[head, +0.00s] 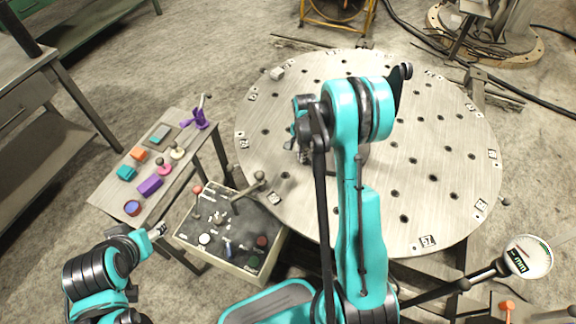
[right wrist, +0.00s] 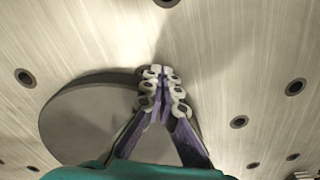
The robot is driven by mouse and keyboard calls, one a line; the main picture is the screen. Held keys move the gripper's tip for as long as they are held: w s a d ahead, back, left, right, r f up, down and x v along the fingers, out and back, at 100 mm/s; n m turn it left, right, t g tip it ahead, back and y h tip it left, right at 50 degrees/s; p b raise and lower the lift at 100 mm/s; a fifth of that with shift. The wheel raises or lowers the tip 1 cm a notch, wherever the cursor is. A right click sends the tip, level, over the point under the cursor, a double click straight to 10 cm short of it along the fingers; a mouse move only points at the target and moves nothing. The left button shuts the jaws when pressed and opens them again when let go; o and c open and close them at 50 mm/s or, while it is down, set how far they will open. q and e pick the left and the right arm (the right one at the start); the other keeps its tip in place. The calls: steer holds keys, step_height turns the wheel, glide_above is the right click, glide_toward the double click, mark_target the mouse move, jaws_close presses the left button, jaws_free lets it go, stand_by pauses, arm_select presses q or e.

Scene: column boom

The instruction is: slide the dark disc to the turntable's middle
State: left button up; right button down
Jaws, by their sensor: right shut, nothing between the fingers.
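The dark disc (right wrist: 82,132) lies flat on the turntable (right wrist: 235,60), left of and partly behind my right gripper in the right wrist view. The right gripper (right wrist: 164,75) is shut and empty, its fingertips together by the disc's right edge; I cannot tell whether they touch it. In the head view my right arm reaches over the round metal turntable (head: 440,190) and hides most of the disc and the fingers. My left gripper (head: 157,230) is off the turntable at the lower left; its jaw opening is too small to tell.
The turntable has several dark holes and small number plates near its rim. A control box (head: 225,255) with knobs and levers stands at its lower left. Beyond it is a side table (head: 105,195) with coloured blocks. A round gauge (head: 528,257) stands at the lower right.

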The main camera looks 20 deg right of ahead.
steer(key=w+d, duration=0.1)
steer(key=d, duration=0.5)
steer(key=w+d, duration=0.2)
steer(key=d, duration=0.5)
steer(key=w+d, duration=0.1)
steer(key=d, duration=0.5)
steer(key=shift+w+d, duration=0.35)
steer(key=shift+d, duration=0.05)
